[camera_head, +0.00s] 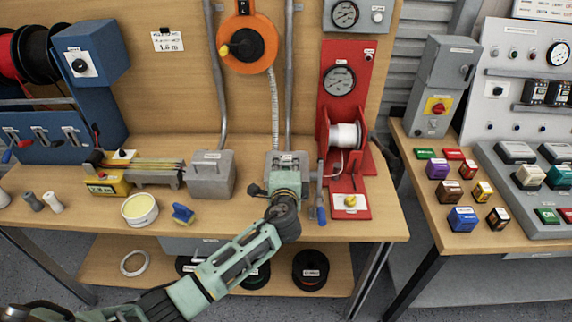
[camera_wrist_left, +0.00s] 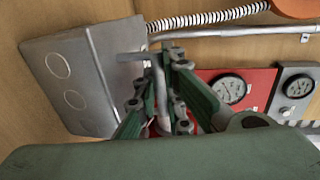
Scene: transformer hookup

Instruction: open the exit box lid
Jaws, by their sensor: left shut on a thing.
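The exit box is the small grey metal box (camera_head: 287,158) on the bench, under the flexible conduit and left of the red gauge stand. Its side with round knockouts shows in the left wrist view (camera_wrist_left: 72,82). A grey bar handle (camera_wrist_left: 131,57) stands out from its lid face (camera_wrist_left: 113,68). My left gripper (camera_head: 284,178) is at the front of the box, partly hiding it. In the left wrist view its green fingers (camera_wrist_left: 160,95) are shut around the handle. The lid looks flat on the box, with no gap that I can see. My right gripper is out of view.
A similar grey box (camera_head: 211,174) stands to the left. The red stand (camera_head: 339,90) with a white spool (camera_head: 345,136) is close on the right. A blue-handled tool (camera_head: 321,214) lies just right of my gripper, and a blue brush (camera_head: 183,214) lies further left.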

